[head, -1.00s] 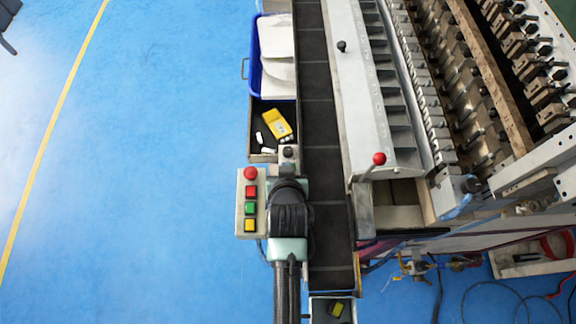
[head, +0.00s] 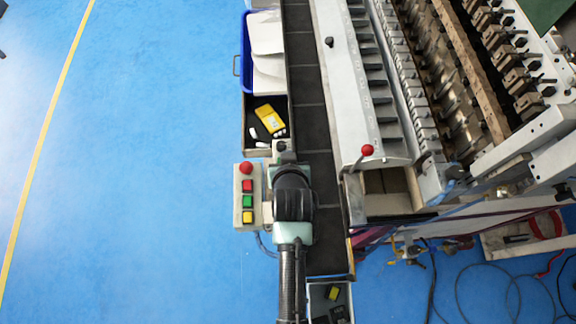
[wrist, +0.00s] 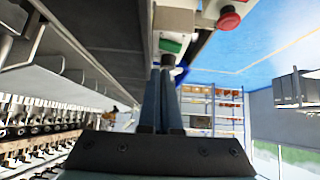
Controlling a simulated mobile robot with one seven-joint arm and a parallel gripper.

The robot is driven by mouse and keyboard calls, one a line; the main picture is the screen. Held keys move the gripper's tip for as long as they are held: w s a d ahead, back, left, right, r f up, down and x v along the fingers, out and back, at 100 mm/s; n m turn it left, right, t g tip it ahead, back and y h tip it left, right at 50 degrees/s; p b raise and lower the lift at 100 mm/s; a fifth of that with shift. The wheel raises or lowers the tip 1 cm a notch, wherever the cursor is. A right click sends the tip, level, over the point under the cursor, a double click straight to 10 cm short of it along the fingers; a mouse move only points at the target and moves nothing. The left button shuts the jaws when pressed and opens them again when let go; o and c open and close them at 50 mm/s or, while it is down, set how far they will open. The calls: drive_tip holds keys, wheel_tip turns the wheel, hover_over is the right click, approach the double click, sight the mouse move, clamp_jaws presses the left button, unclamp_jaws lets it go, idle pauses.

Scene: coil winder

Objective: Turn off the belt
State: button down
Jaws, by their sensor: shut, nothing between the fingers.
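The control box (head: 239,217) stands left of the dark belt (head: 328,225). In the wrist view the mushroom button (wrist: 229,19) is at upper right and a green button (wrist: 170,46) is just beyond the fingertips. My gripper (wrist: 168,74) is shut and empty, close to the box; I cannot tell whether it touches. In the head view my arm hides the gripper.
A blue bin (head: 248,62) with white sheets and a tray (head: 245,138) with a yellow item lie beside the belt. The blue floor at left is clear.

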drive_tip(key=b+v, duration=0.2)
drive_tip(key=v, duration=0.8)
drive_tip(key=shift+a+r, duration=0.15)
drive_tip(key=shift+r, duration=0.3)
drive_tip(key=y+b, duration=0.1)
drive_tip(key=b, duration=0.1)
drive_tip(key=d+m+y+b, duration=0.1)
drive_tip(key=b, duration=0.1)
drive_tip(key=shift+d+r+b, duration=0.15)
drive_tip(key=shift+d+b, duration=0.2)
